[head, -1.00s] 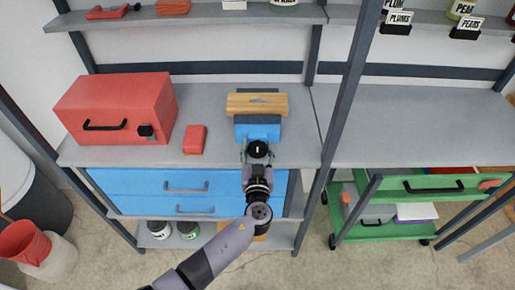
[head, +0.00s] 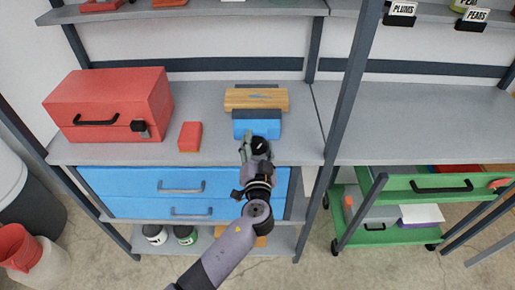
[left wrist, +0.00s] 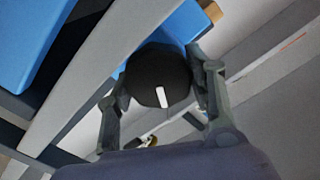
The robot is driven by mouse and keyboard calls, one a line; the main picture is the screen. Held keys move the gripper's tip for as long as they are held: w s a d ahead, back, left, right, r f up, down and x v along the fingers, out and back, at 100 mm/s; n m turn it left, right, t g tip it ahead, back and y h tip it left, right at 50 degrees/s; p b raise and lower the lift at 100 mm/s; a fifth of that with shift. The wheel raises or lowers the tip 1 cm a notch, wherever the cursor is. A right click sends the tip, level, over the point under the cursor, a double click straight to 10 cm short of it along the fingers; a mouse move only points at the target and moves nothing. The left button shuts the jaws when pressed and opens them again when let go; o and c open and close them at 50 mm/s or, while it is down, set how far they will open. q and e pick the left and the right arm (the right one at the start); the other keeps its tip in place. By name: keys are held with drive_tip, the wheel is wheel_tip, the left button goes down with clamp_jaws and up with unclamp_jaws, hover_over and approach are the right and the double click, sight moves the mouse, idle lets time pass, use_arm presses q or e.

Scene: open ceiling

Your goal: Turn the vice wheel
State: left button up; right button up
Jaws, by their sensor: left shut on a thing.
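The blue vice (head: 256,124) stands at the front edge of the grey workbench, with a wooden block (head: 256,99) at its back. Its black wheel (head: 260,147) faces the front. In the left wrist view the wheel (left wrist: 160,75) is a dark round knob with a white mark. My left gripper (head: 256,152) is shut on the wheel, one finger on each side of it. In the left wrist view the left gripper (left wrist: 160,90) is turned relative to the bench edge. My right gripper is not in view.
A red toolbox (head: 108,104) and a small red box (head: 190,136) stand left of the vice. Blue drawers (head: 150,192) are below the bench. A grey post (head: 345,120) rises to the right. A green cart (head: 400,184) stands at the right.

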use_arm(q)
drive_tip(key=shift+m, duration=0.5)
drive_tip(key=o, duration=1.1)
drive_tip(key=shift+o, duration=0.2)
drive_tip(key=s, duration=1.2)
